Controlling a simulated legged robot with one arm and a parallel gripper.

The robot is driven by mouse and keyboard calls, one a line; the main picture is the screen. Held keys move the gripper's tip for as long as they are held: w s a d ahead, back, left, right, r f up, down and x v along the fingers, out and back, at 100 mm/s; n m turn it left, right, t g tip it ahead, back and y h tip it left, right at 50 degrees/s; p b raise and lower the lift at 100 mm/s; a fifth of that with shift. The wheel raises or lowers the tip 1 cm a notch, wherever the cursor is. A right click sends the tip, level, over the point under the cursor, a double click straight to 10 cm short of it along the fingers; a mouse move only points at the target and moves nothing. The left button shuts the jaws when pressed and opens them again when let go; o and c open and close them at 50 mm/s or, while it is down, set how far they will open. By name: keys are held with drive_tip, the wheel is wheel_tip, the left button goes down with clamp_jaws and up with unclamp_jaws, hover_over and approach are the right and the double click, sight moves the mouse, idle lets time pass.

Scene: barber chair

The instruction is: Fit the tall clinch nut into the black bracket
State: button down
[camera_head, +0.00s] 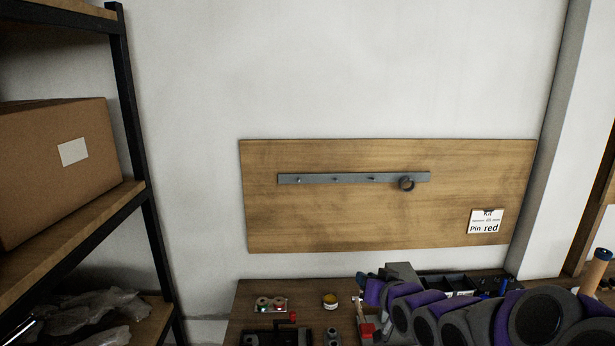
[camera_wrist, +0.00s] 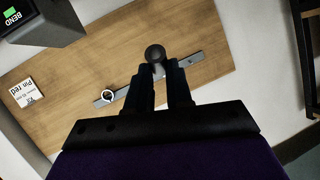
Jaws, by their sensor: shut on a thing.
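My gripper (camera_wrist: 159,66) shows in the wrist view with its two dark fingers close together. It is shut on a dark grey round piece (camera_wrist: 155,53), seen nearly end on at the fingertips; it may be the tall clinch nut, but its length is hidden. In the head view my purple and black arm covers the right part of the table, and the fingertips cannot be made out clearly. A low black piece (camera_head: 262,338) at the table's front left may be the black bracket; it is cut off by the lower picture edge.
The wooden table (camera_head: 245,300) also holds a small tray with round parts (camera_head: 270,304), a yellow-topped jar (camera_head: 330,301) and grey round parts (camera_head: 333,337). A wooden wall board (camera_head: 340,220) carries a pegged rail (camera_head: 330,179) with a dark ring (camera_head: 407,184). A shelf (camera_head: 140,200) stands left.

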drive_tip(key=shift+s+a+r, duration=0.1)
drive_tip(key=shift+a+r, duration=0.1)
drive_tip(key=shift+a, duration=0.15)
drive_tip(key=s+d+f, duration=0.1)
drive_tip(key=d+f, duration=0.4)
drive_tip(key=f, duration=0.3)
drive_tip(key=d+f, duration=0.5)
drive_tip(key=f, duration=0.4)
drive_tip(key=s+d+f+m+h, duration=0.1)
drive_tip(key=s+d+f, duration=0.1)
drive_tip(key=s+f, duration=0.3)
drive_tip(key=s+d+f, duration=0.3)
drive_tip(key=s+f, duration=0.1)
drive_tip(key=f, duration=0.4)
drive_tip(key=w+d, duration=0.1)
drive_tip(key=w, duration=0.4)
drive_tip(key=w+d+f, duration=0.1)
drive_tip(key=w, duration=0.4)
drive_tip(key=w+d+b, duration=0.1)
drive_tip(key=w, duration=0.4)
drive_tip(key=shift+w+d+f, duration=0.1)
drive_tip(key=shift+d+f, duration=0.1)
drive_tip(key=shift+d, duration=0.2)
drive_tip(key=shift+a+f+b, duration=0.1)
drive_tip(key=shift+f+b, duration=0.5)
drive_tip(key=shift+f, duration=1.25)
drive_tip(key=c, duration=1)
unclamp_jaws()
drive_tip(key=shift+s, duration=0.2)
